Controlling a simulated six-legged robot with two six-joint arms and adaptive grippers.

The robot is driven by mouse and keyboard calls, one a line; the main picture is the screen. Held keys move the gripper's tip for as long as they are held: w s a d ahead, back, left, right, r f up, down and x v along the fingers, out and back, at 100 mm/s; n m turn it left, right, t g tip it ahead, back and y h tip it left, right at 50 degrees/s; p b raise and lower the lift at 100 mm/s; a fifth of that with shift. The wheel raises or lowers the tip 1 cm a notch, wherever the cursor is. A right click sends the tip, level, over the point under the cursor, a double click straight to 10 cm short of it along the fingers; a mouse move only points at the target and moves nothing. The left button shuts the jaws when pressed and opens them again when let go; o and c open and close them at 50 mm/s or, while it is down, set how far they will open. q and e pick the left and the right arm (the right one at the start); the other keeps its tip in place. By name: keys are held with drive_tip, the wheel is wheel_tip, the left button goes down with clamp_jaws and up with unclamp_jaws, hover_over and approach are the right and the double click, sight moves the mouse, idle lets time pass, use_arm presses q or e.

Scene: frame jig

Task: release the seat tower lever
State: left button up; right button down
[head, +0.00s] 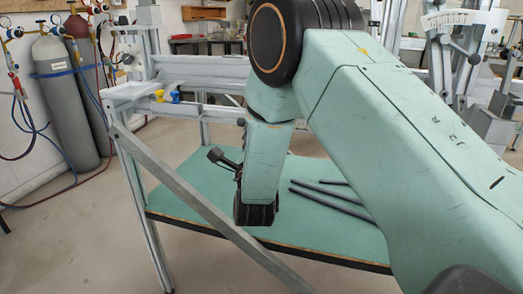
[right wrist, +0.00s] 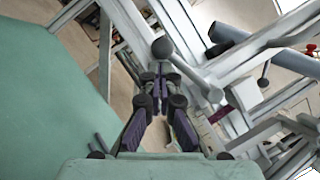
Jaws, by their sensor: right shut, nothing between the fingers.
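In the right wrist view, my right gripper (right wrist: 157,88) is shut and empty. Just beyond its fingertips is the dark round knob (right wrist: 162,47) of a grey lever. The lever's rod (right wrist: 188,71) slants down right to a pale rounded end. The knob looks very close to the fingertips; I cannot tell whether they touch. The frames do not make clear whether this is the seat tower lever. In the head view my right arm crosses the middle and right, and its fingers cannot be made out. My left gripper is in neither view.
In the head view, a green-topped table (head: 190,180) carries dark rods (head: 333,197). A diagonal metal bar (head: 185,190) runs in front of it. A graduated scale (head: 462,19) stands at upper right. Grey gas cylinders (head: 65,95) stand at left. Metal rails crowd the wrist view's right side.

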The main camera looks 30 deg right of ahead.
drive_tip(key=r, duration=0.1)
drive_tip(key=w+r, duration=0.1)
drive_tip(key=a+r, duration=0.1)
drive_tip(key=r, duration=0.1)
drive_tip(key=shift+w+p, duration=0.15)
drive_tip(key=shift+p, duration=0.15)
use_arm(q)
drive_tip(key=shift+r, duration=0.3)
use_arm(e)
drive_tip(key=shift+r+m+h, duration=0.4)
drive_tip(key=shift+r+m, duration=0.5)
drive_tip(key=shift+r, duration=0.7)
drive_tip(key=shift+d+r, duration=0.1)
drive_tip(key=shift+r, duration=0.1)
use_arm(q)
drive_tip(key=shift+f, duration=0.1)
use_arm(e)
drive_tip(key=shift+f, duration=0.1)
drive_tip(key=b, duration=0.1)
approach(243, 119)
drive_tip(key=w+a+f, duration=0.1)
drive_tip(key=w+a, duration=0.1)
drive_tip(key=a, duration=0.1)
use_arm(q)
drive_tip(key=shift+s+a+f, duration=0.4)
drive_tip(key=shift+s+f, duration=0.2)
use_arm(e)
drive_tip(key=shift+w+f, duration=0.1)
drive_tip(key=shift+w, duration=0.05)
